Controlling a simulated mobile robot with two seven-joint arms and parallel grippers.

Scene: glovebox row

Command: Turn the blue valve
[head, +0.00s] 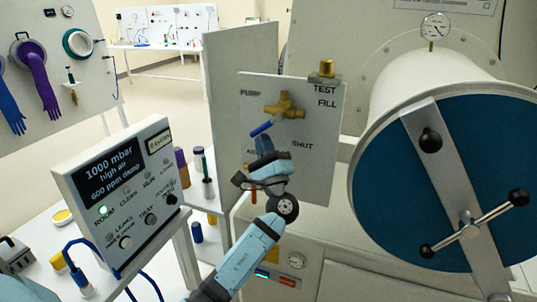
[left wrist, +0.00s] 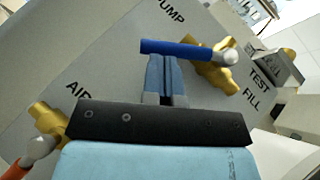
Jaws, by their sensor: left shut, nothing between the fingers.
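The blue valve is on an upright grey panel (head: 318,150). It has a brass body (head: 286,104) and a blue lever (head: 261,129) pointing down and left in the head view. In the left wrist view the blue lever (left wrist: 185,48) crosses just beyond my fingertips, with the brass body (left wrist: 208,70) to its right. My left gripper (head: 265,146) is shut and empty, just below the lever. Its closed fingers (left wrist: 165,64) end beside the lever; I cannot tell if they touch it. My right gripper is not in view.
A second brass valve (left wrist: 46,118) with an orange-red lever (left wrist: 36,152) sits lower on the panel, partly behind my gripper. A display box (head: 122,192) stands left, with bottles behind it. A large cylinder with a blue door (head: 395,180) and clamp bar stands close on the right.

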